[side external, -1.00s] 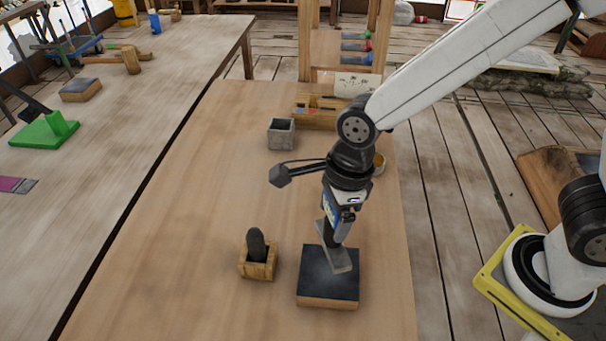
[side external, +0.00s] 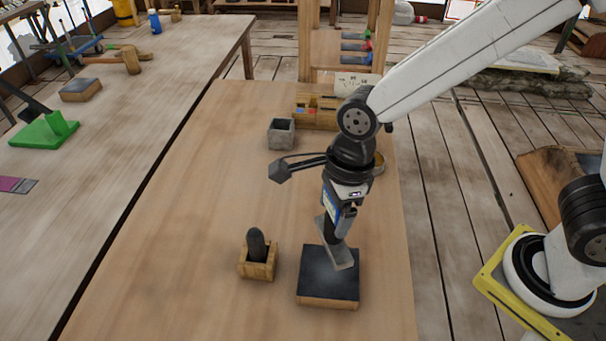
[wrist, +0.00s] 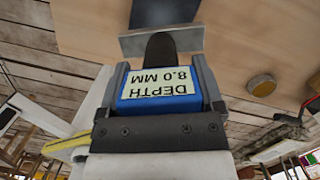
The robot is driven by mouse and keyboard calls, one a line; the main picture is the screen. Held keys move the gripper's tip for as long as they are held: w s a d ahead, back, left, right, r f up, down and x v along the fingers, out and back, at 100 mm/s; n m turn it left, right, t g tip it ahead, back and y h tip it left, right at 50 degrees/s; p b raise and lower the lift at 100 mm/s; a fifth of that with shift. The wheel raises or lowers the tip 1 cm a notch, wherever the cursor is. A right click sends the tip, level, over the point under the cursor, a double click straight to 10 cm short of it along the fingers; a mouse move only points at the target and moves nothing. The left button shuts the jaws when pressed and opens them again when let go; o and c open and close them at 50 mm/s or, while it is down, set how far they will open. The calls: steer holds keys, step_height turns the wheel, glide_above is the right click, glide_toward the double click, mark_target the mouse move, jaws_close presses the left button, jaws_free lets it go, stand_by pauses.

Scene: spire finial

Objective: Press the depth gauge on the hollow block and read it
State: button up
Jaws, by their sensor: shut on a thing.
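My gripper (side external: 341,207) is shut on the blue depth gauge (wrist: 160,103), which also shows in the side view (side external: 331,203). Its label, upside down in the wrist view, reads "DEPTH 8.0 MM". A dark stem runs from it to a flat grey crossbar (wrist: 160,41). The crossbar hangs tilted over the dark-topped wooden block (side external: 328,286); whether they touch, I cannot tell. The dark block also shows at the top of the wrist view (wrist: 160,10). A small grey open-topped block (side external: 281,136), seemingly the hollow block, stands farther back, apart from the gauge.
A small wooden holder (side external: 257,270) with a dark rounded rod (side external: 257,244) stands left of the dark-topped block. A wooden tray (side external: 315,112) lies at the back, and a round yellowish dish (side external: 378,162) is behind my wrist. The table's left middle is clear.

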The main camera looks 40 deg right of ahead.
mark_target(332, 244)
step_height(332, 244, down, 3)
steer(key=n, duration=0.6)
steer(key=shift+g, duration=0.4)
step_height(332, 244, down, 3)
steer(key=n, duration=0.5)
steer(key=shift+s+r+n+g, duration=0.1)
steer(key=shift+s+n+g, duration=0.05)
steer(key=shift+n+g, duration=0.25)
steer(key=shift+f, duration=0.25)
steer(key=shift+f, duration=1.55)
steer(key=o, duration=1.3)
